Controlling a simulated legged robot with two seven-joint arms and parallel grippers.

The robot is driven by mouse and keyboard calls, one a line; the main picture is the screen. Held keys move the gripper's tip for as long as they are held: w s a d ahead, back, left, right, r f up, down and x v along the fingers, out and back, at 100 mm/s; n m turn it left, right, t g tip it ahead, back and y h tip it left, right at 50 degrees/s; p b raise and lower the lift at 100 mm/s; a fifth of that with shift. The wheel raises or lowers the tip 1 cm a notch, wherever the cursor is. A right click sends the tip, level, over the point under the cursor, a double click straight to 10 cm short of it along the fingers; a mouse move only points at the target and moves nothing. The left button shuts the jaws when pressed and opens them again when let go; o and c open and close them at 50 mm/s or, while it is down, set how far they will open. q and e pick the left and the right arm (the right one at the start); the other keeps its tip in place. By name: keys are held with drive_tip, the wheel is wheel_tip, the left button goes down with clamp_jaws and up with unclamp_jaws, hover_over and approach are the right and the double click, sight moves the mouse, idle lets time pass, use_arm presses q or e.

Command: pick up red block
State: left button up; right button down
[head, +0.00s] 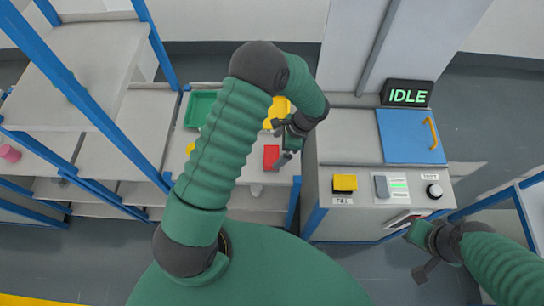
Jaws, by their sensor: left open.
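The red block (271,157) lies on the light work surface (256,179), just left of the machine. My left gripper (284,151) reaches in over this surface from above and behind. Its fingers are open beside the red block's right side; I cannot tell whether they touch it. My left arm arches across the middle of the view and hides part of the surface. My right gripper (420,262) is at the lower right, in front of the machine and away from the block. It is small and dark, and its jaw opening is unclear.
A grey machine (330,150) stands right of the block, with an IDLE display (407,94), a blue lid (408,137) and a yellow button (345,183). A green tray (199,108) and a yellow container (279,110) sit behind. Blue-framed shelves (85,60) stand left.

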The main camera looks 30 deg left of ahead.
sight(272, 155)
use_arm(q)
drive_tip(key=p+x, duration=0.1)
drive_tip(key=x, duration=0.5)
drive_tip(key=shift+f, duration=0.4)
drive_tip(key=c, duration=1.3)
drive_tip(key=shift+o, duration=0.2)
drive_tip(key=shift+r, duration=0.15)
drive_tip(key=shift+r, duration=0.65)
drive_tip(key=shift+s+d+r+b, duration=0.15)
drive_tip(key=shift+r+b, duration=0.1)
drive_tip(key=shift+r, duration=0.25)
drive_tip(key=shift+d+r+b, duration=0.15)
drive_tip(key=shift+r+b, duration=0.05)
drive_tip(key=shift+r, duration=0.25)
drive_tip(key=s+d+b, duration=0.1)
drive_tip(key=s+d, duration=0.2)
drive_tip(key=d, duration=0.4)
drive_tip(key=s+d+r+b, duration=0.1)
drive_tip(key=s+d+b, duration=0.1)
drive_tip(key=d, duration=0.5)
drive_tip(key=shift+s+r, duration=0.3)
drive_tip(key=shift+s, duration=0.45)
